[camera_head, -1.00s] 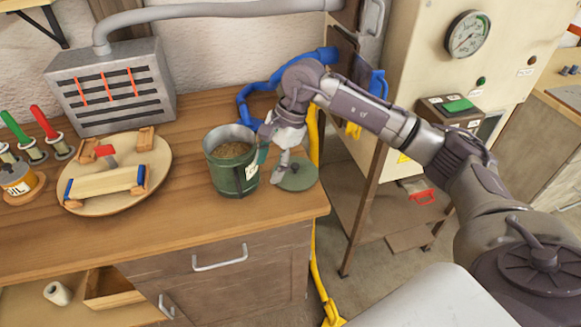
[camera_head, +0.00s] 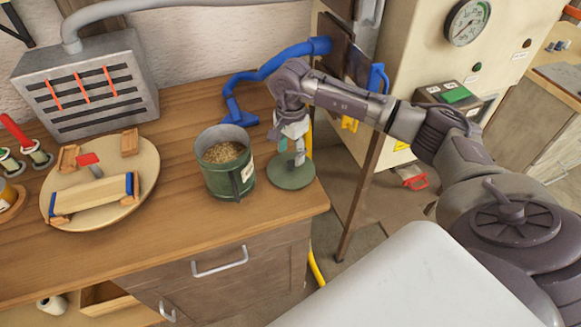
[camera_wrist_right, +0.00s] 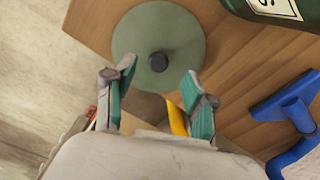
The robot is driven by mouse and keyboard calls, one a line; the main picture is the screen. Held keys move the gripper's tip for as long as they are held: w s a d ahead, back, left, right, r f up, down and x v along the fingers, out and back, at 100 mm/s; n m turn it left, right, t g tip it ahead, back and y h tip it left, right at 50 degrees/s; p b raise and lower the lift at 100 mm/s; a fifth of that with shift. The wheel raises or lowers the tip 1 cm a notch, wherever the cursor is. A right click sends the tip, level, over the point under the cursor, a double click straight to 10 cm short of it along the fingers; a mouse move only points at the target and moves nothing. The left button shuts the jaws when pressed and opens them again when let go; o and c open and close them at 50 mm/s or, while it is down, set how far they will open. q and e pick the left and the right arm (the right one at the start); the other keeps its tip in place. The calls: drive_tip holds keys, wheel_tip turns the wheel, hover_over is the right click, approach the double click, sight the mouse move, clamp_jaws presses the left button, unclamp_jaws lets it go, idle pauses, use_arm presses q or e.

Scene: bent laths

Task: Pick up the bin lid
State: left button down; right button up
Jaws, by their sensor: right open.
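The bin lid (camera_head: 291,171) is a flat green disc lying on the wooden workbench near its front right corner. In the right wrist view the lid (camera_wrist_right: 180,35) shows a dark round knob (camera_wrist_right: 158,61) at its middle. My right gripper (camera_head: 299,158) is above the lid, pointing down. In the right wrist view the open right gripper (camera_wrist_right: 158,82) has its two teal-padded fingers apart, with the knob just ahead of the gap between them. The green bin (camera_head: 226,177), filled with brown grains, stands just left of the lid. My left gripper does not show.
A blue hose nozzle (camera_head: 240,113) lies behind the bin. A round wooden board (camera_head: 140,190) with a clamped wooden piece is at the left, before a grey slotted box (camera_head: 85,85). The lid is close to the bench edge. A cream machine cabinet (camera_head: 415,50) stands right.

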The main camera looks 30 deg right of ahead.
sight(291, 162)
drive_tip(key=f, duration=0.1)
drive_tip(key=f+p, duration=0.1)
drive_tip(key=f, duration=0.1)
drive_tip(key=shift+s+f, duration=0.2)
drive_tip(key=shift+f, duration=0.1)
drive_tip(key=shift+w+f, duration=0.1)
drive_tip(key=shift+f, duration=0.3)
drive_tip(key=shift+c, duration=0.3)
drive_tip(key=c, duration=0.6)
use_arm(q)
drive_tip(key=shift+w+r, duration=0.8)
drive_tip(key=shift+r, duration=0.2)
use_arm(e)
clamp_jaws()
